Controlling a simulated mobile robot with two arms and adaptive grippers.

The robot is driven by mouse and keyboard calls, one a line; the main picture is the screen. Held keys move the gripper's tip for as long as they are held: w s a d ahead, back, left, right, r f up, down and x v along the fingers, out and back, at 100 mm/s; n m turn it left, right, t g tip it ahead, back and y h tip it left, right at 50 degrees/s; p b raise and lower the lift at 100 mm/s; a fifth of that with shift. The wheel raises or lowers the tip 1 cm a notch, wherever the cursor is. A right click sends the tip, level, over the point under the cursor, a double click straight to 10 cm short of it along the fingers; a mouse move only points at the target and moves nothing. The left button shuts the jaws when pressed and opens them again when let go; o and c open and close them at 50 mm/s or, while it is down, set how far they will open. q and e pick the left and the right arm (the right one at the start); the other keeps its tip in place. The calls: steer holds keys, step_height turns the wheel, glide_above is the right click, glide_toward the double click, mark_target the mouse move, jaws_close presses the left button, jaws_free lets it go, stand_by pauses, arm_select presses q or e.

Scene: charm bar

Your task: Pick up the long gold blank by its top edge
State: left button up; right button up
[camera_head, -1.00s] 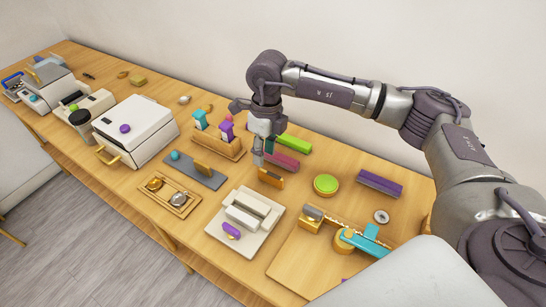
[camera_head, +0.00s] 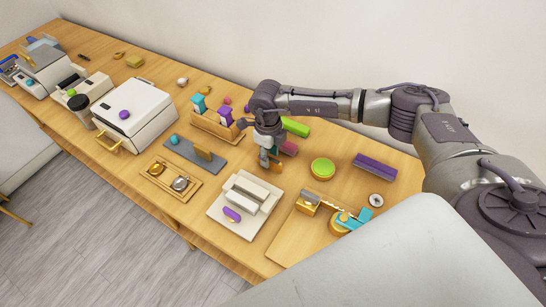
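A gold-orange blank (camera_head: 277,168) stands on the wooden table just behind and right of my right gripper's fingers. I take it to be the long gold blank; only its right part shows, the rest is hidden by the gripper. My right gripper (camera_head: 265,163) points down at the blank, low over the table. Whether its fingers are open or closed around the blank is too small and covered to tell. My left gripper is not in view.
A white press (camera_head: 243,203) stands in front of the gripper. A green block (camera_head: 295,126) and a dark pink block (camera_head: 289,148) lie behind it. A round green-topped tin (camera_head: 322,167) and a purple block (camera_head: 375,166) are to the right. A wooden rack (camera_head: 212,127) stands left.

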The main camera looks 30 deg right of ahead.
steer(key=shift+f, duration=1.05)
jaws_close()
steer(key=shift+r, duration=0.15)
